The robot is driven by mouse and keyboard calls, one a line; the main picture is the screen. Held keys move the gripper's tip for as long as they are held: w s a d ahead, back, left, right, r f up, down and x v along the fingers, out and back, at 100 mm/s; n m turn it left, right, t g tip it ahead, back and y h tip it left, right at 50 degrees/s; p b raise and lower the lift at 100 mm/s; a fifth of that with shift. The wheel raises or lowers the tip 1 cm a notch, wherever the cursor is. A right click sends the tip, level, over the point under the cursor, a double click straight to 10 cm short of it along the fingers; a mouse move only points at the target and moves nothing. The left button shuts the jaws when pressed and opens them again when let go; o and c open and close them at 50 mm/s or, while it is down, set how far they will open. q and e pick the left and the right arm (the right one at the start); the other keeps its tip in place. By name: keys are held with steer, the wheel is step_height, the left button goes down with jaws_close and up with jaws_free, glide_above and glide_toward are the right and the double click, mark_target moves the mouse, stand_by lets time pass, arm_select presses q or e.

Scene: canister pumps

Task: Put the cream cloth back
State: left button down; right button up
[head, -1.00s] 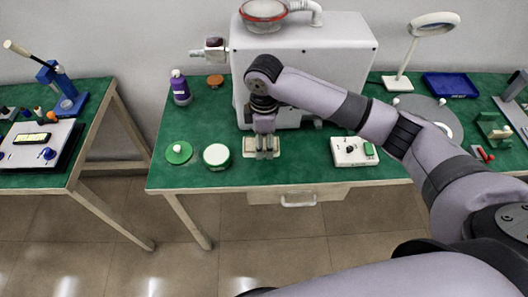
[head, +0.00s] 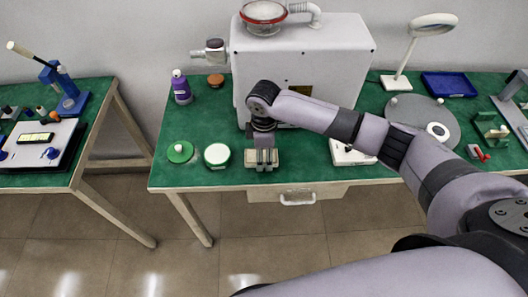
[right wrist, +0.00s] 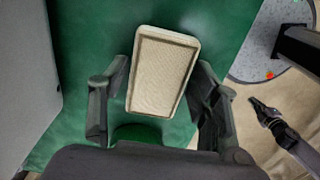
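The cream cloth (right wrist: 165,70) shows in the right wrist view as a pale rectangle with a darker border, over the green tabletop. It is between the spread fingers of my right gripper (right wrist: 162,85), with a narrow gap at the fingertips. In the head view my right gripper (head: 262,162) points down at the table, in front of the white machine, and mostly hides the cloth. A dark shape that looks like my left gripper (right wrist: 263,112) shows small over the floor in the right wrist view; its fingers are too small to judge.
Left of my right gripper stand a round green-and-white tub (head: 217,156) and a green disc (head: 180,152). The white machine (head: 300,65) blocks the back. A white box (head: 347,152) sits to the right, partly behind my forearm. The front table edge is close.

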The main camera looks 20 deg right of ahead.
mark_target(264, 156)
steer(key=shift+o, duration=1.1)
steer(key=shift+f+b, duration=0.25)
steer(key=shift+b, duration=0.35)
steer(key=shift+r+b, duration=0.2)
steer(key=shift+b, duration=0.1)
step_height(264, 156, up, 17)
steer(key=b, duration=0.1)
steer(key=shift+r+b, duration=0.15)
steer(key=shift+b, duration=0.15)
